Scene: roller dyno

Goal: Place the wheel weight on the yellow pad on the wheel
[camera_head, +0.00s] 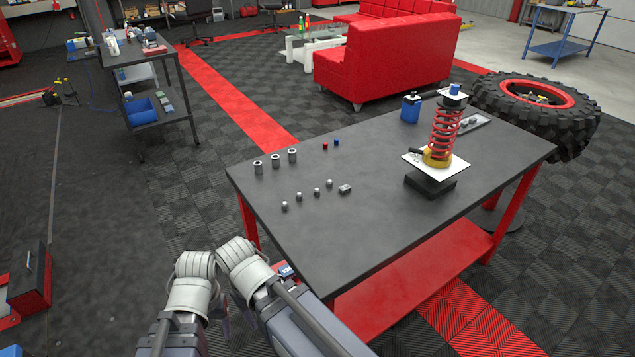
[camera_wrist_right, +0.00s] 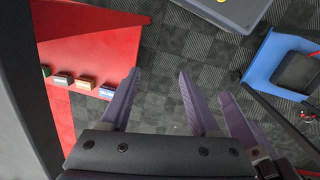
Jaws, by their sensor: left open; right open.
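The wheel is probably the big black tyre with a red rim (camera_head: 573,101) at the back right in the head view. A small yellow patch (camera_head: 541,99) shows inside its rim. I cannot identify the wheel weight for sure; a small grey block (camera_head: 345,188) lies on the dark table. My left gripper (camera_head: 236,308) is low in front of the table, open and partly hidden by the arms. My right gripper (camera_wrist_right: 158,72) is open and empty in the right wrist view, over dark floor tiles. Both grippers are well apart from the wheel.
The dark table (camera_head: 300,235) has a red lower shelf (camera_head: 420,265). It carries grey sockets (camera_head: 275,160), small nuts and a red spring strut (camera_head: 445,130). Several small coloured boxes (camera_wrist_right: 85,82) sit on a red surface left of my right gripper. A red sofa (camera_head: 385,60) stands behind.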

